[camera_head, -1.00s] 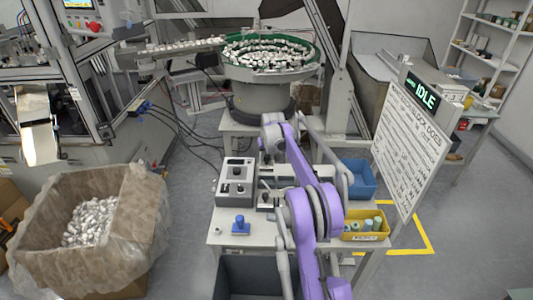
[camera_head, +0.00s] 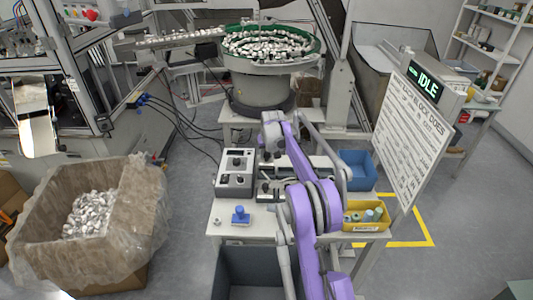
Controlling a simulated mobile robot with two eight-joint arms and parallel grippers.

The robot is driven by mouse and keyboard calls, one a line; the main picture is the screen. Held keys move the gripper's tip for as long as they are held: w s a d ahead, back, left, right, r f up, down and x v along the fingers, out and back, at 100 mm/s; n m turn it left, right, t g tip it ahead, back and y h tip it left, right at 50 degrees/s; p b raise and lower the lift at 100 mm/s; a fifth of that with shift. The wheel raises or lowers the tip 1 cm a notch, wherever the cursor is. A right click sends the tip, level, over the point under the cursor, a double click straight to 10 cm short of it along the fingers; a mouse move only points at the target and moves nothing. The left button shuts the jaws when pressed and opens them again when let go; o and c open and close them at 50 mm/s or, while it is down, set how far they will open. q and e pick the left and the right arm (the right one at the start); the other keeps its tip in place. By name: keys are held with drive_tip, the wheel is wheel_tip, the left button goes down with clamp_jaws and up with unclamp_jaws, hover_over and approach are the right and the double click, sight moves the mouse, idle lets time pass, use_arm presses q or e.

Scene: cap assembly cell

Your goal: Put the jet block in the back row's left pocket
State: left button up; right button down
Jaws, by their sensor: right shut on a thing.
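My right gripper (camera_head: 267,155) hangs at the end of the purple arm, over the back part of the small bench, just right of the grey control box. It is small here and pointed down. It is shut on a small dark piece, which I take to be the jet block; its outline is hardly visible. Below it is a grey fixture (camera_head: 266,188) on the bench, partly covered by my arm. I cannot make out its rows or the back row's left pocket. My left gripper is not in view.
The bench (camera_head: 228,230) carries the control box (camera_head: 236,172), a blue knobbed piece (camera_head: 240,215), a blue bin (camera_head: 357,170) and a yellow bin (camera_head: 366,217) with small cylinders. A sign board (camera_head: 412,135) stands right. A lined carton (camera_head: 135,225) stands left.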

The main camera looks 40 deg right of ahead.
sight(267, 161)
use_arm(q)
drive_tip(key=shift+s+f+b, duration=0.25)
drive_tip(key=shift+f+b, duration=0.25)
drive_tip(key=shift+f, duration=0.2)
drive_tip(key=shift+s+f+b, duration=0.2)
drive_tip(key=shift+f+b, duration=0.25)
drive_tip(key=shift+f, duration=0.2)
use_arm(e)
drive_tip(key=shift+f, duration=2.5)
drive_tip(key=c, duration=0.5)
unclamp_jaws()
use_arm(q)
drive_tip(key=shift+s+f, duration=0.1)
use_arm(e)
drive_tip(key=v, duration=1.1)
drive_tip(key=shift+w, duration=0.1)
